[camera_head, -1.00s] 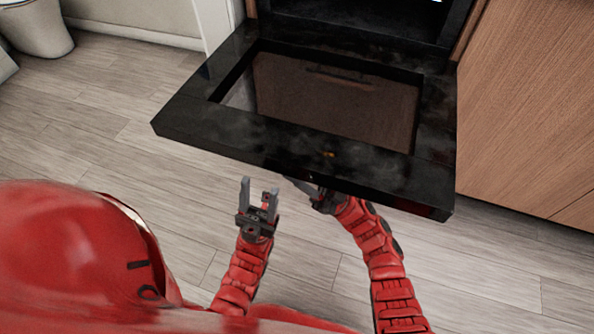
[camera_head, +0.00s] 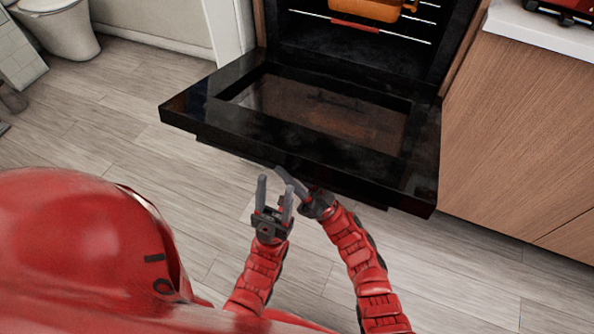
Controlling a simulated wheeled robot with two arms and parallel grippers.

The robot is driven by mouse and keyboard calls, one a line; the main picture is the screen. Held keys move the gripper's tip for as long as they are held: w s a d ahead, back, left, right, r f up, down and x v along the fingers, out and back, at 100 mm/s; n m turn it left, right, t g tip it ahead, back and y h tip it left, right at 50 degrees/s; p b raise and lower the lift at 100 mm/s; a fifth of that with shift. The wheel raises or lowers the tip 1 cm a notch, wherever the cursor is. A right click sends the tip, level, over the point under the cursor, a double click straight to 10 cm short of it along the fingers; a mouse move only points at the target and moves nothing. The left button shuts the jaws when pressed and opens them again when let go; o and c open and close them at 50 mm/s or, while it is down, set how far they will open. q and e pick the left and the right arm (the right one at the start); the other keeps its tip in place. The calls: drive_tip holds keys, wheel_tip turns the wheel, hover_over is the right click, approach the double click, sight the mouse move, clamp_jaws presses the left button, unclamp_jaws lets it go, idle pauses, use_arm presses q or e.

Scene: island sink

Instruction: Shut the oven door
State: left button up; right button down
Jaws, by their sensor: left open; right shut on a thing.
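The black oven door (camera_head: 425,160) hangs open in front of the oven (camera_head: 455,45), lowered to about level, with its window panel facing up. My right gripper (camera_head: 292,180) is at the middle of the door's front edge, shut on the door there. The exact spot it grips is partly hidden under the edge. A dark bar, perhaps the handle, shows below the edge. My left gripper (camera_head: 275,187) is open and empty, fingers pointing up, just left of my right gripper and a little in front of the door.
Inside the oven an orange dish (camera_head: 365,9) sits on a rack (camera_head: 320,16). A wooden cabinet (camera_head: 520,130) with a pale countertop (camera_head: 545,30) stands right of the oven. A toilet (camera_head: 65,40) is at the far left. Open wood floor (camera_head: 100,150) lies left of the door.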

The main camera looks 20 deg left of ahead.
drive_tip(key=w+r+m+t+h+p, duration=0.2)
drive_tip(key=w+r+m+t+p, duration=0.25)
drive_tip(key=r+p, duration=0.5)
drive_tip(key=w+r+m+t+h+p, duration=0.35)
drive_tip(key=r+m+p, duration=0.25)
drive_tip(key=r+p, duration=0.3)
drive_tip(key=w+r+m+t+h+p, duration=0.2)
drive_tip(key=w+r+m+t+p, duration=0.25)
drive_tip(key=r+p, duration=0.5)
drive_tip(key=w+r+m+h+b, duration=0.1)
drive_tip(key=w+r+m+h, duration=0.1)
drive_tip(key=w, duration=0.9)
drive_tip(key=w+d+r+m+h+b, duration=0.1)
drive_tip(key=w+r+m, duration=0.4)
drive_tip(key=w, duration=0.7)
drive_tip(key=shift+w+d+r+h+b, duration=0.25)
drive_tip(key=shift+h+b, duration=0.25)
drive_tip(key=shift+h, duration=0.45)
drive_tip(key=shift+w+g, duration=0.1)
drive_tip(key=shift+g, duration=0.15)
